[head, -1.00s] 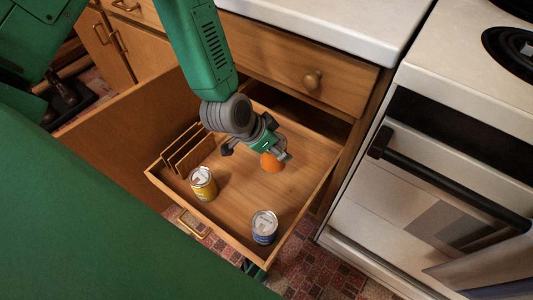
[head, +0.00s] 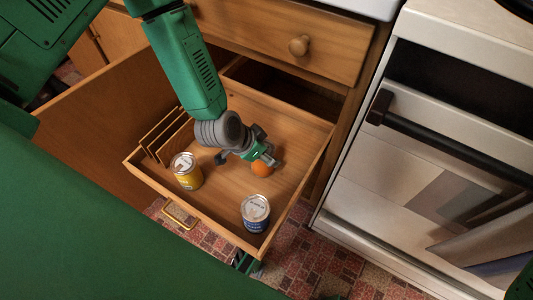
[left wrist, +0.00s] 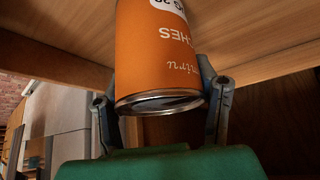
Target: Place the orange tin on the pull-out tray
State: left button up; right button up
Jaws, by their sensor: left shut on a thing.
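The orange tin (head: 262,168) is held between the fingers of my left gripper (head: 258,158), over the pull-out tray (head: 227,190). In the left wrist view the orange tin (left wrist: 158,62) fills the space between the two fingers (left wrist: 160,95), with its metal rim towards the camera. I cannot tell whether the tin touches the tray floor. A yellow tin (head: 187,172) stands on the tray at the front left, and a blue tin (head: 255,213) stands at the front right corner.
Wooden dividers (head: 165,137) stand along the tray's left side. A drawer with a round knob (head: 299,46) is above the tray. A white oven (head: 420,150) with a dark handle stands to the right. Bare tray floor lies between the tins.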

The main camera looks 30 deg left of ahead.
pick_arm(q)
jog(key=shift+d+r, duration=0.1)
jog(key=shift+d, duration=0.15)
jog(key=o, duration=1.5)
jog(key=shift+a, duration=0.15)
